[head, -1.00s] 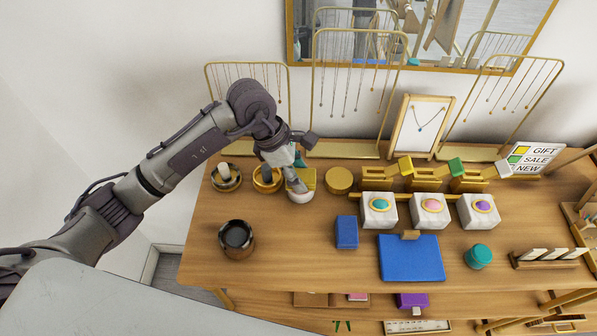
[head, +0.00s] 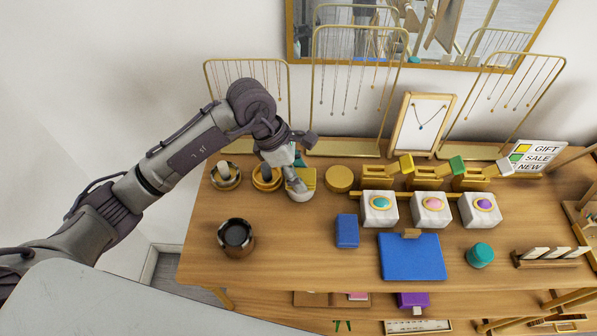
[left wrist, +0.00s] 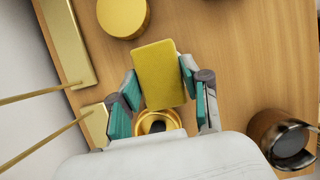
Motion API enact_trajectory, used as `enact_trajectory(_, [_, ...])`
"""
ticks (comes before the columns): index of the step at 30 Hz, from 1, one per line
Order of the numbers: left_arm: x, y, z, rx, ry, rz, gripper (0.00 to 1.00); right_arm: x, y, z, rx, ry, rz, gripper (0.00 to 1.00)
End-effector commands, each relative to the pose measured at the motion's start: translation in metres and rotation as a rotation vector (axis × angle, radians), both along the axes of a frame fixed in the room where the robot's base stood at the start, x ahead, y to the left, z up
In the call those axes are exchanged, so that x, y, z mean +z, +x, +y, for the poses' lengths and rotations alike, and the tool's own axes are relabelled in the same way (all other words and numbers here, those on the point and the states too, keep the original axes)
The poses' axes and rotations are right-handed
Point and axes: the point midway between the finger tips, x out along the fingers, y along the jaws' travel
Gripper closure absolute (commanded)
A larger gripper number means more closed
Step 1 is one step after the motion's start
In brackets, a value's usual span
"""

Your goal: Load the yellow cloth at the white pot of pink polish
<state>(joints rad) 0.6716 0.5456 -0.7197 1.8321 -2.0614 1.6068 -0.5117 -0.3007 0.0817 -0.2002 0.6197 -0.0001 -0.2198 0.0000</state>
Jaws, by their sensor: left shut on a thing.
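The yellow cloth (left wrist: 160,72) is a flat yellow pad between the teal fingertips of my left gripper (left wrist: 158,85) in the left wrist view. In the head view its yellow edge (head: 308,176) shows beside my left gripper (head: 300,180), low over the back left of the table. My gripper is shut on it. The white pot of pink polish (head: 431,215) is the middle of three white pots, well to the right of the gripper. Its pink top sits in a gold ring. My right gripper is not in view.
White pots of teal (head: 379,215) and purple polish (head: 480,213) flank it. A gold round tin (head: 339,179) stands right of the gripper. A gold bowl (head: 266,185) and a dark cup (head: 236,250) stand left. A blue box (head: 347,232) and blue mat (head: 411,265) lie in front.

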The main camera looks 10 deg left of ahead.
Motion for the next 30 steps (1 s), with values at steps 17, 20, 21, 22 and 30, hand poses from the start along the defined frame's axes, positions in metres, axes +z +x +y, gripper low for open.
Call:
enact_trajectory(17, [-0.0017,-0.0006,0.0,-0.001,0.001,0.002,0.81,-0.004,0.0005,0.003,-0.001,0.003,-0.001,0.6])
enact_trajectory(20, [-0.002,-0.0006,0.0,-0.001,0.002,0.002,0.81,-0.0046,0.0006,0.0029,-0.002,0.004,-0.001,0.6])
enact_trajectory(21, [-0.0021,-0.0007,0.0,-0.001,0.002,0.002,0.81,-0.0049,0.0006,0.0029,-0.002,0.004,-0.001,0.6])
enact_trajectory(22, [-0.0021,-0.0007,0.0001,-0.001,0.002,0.002,0.81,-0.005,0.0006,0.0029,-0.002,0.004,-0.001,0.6])
enact_trajectory(30, [-0.0028,-0.001,0.0002,-0.001,0.002,0.003,0.81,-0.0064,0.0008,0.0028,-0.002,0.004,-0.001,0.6])
